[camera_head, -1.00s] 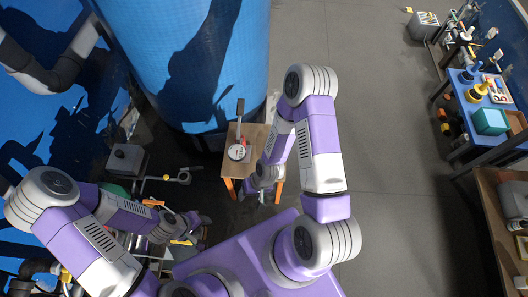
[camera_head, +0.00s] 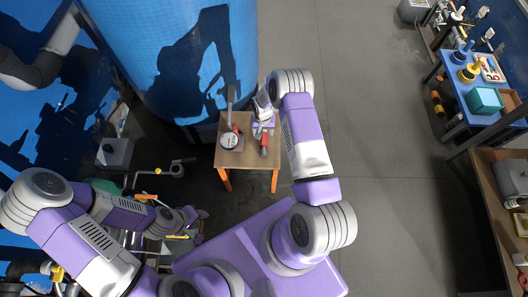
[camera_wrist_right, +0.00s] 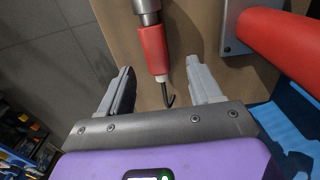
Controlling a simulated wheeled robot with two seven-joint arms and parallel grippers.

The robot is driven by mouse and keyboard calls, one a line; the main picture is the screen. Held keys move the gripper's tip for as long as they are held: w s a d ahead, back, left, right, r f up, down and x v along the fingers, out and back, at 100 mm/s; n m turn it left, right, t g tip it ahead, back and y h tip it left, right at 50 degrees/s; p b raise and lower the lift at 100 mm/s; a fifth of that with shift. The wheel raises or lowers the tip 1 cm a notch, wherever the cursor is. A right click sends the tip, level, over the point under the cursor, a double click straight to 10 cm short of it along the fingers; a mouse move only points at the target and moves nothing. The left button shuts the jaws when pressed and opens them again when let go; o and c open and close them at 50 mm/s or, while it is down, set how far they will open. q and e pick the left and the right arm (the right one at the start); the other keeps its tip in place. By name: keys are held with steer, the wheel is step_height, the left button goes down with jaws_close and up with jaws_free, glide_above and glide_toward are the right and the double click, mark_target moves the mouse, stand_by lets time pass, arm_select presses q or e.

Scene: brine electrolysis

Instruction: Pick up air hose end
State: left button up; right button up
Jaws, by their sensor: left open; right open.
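A red sleeve with a grey metal end and a white tip (camera_wrist_right: 153,48), from which a thin black hooked piece sticks out, is in the right wrist view. It may be the air hose end; I cannot tell for sure. In the head view a small red piece (camera_head: 264,143) shows at my right gripper (camera_head: 263,128), over the small wooden table (camera_head: 228,160). In the right wrist view my right gripper (camera_wrist_right: 160,80) is open, its fingers on either side of the white tip and black hook, without closing on them. My left gripper (camera_head: 199,213) is open at the lower left, away from the table.
A round white-faced gauge (camera_head: 229,140) and an upright grey tool (camera_head: 231,98) are on the table's left part. A thick red cylinder (camera_wrist_right: 275,42) on a grey plate is close to the right finger. A large blue tank (camera_head: 180,60) stands behind.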

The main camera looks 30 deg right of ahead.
mark_target(264, 137)
steer(key=f, duration=0.1)
steer(key=f+b, duration=0.1)
steer(key=f, duration=0.1)
steer(key=f+b, duration=0.1)
steer(key=f, duration=0.1)
steer(key=shift+d+f, duration=0.2)
steer(key=shift+d, duration=0.1)
steer(key=shift+r, duration=0.1)
steer(key=shift+c, duration=0.3)
jaws_close()
